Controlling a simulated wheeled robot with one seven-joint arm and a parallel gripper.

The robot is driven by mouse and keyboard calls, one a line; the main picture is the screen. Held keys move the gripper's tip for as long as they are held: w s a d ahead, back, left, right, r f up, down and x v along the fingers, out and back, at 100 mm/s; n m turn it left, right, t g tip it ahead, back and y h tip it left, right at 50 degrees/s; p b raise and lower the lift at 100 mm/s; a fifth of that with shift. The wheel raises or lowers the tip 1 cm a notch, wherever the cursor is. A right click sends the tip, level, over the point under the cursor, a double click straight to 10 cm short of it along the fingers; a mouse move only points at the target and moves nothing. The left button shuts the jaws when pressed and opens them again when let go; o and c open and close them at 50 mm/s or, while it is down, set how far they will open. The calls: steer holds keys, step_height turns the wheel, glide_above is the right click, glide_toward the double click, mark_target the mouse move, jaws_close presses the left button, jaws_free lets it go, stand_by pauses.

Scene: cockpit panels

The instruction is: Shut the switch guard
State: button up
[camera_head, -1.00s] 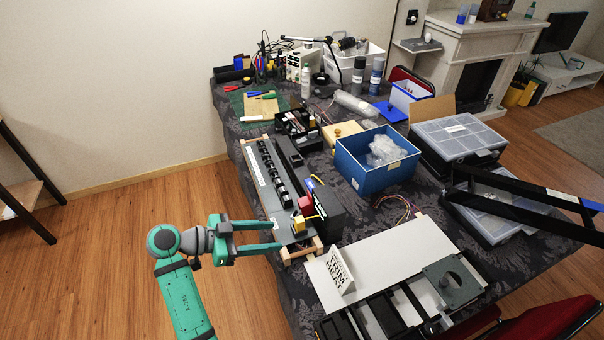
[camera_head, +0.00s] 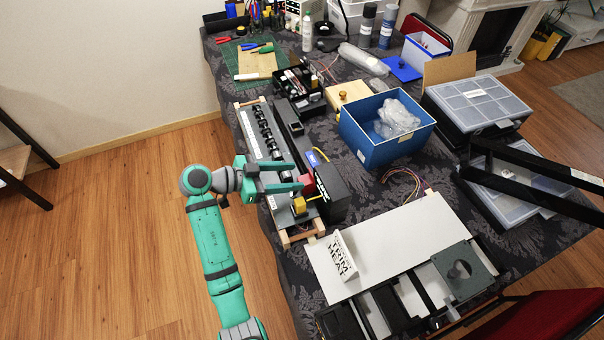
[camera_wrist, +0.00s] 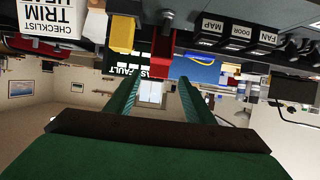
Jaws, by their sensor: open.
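The long grey switch panel (camera_head: 254,138) lies along the table's left edge. Near its front end a red piece (camera_head: 307,187), which looks like the switch guard, stands up from it beside a yellow block (camera_head: 298,205). In the wrist view, which looks upside down, the red guard (camera_wrist: 163,46) hangs just beyond my fingers, with the yellow block (camera_wrist: 121,34) to its left. My gripper (camera_head: 299,177) is open and empty, its fingertips close to the red guard. I cannot tell whether they touch it. In the wrist view my gripper (camera_wrist: 159,84) points towards the panel's label.
A black box (camera_head: 335,188) stands right of the red guard. A row of black switches (camera_head: 266,135) runs along the panel behind. A blue bin (camera_head: 365,148) stands further right. A white board with a trim sign (camera_head: 341,257) lies in front.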

mark_target(311, 176)
steer(key=shift+x, duration=2.3)
steer(key=shift+s+a, duration=0.1)
jaws_close()
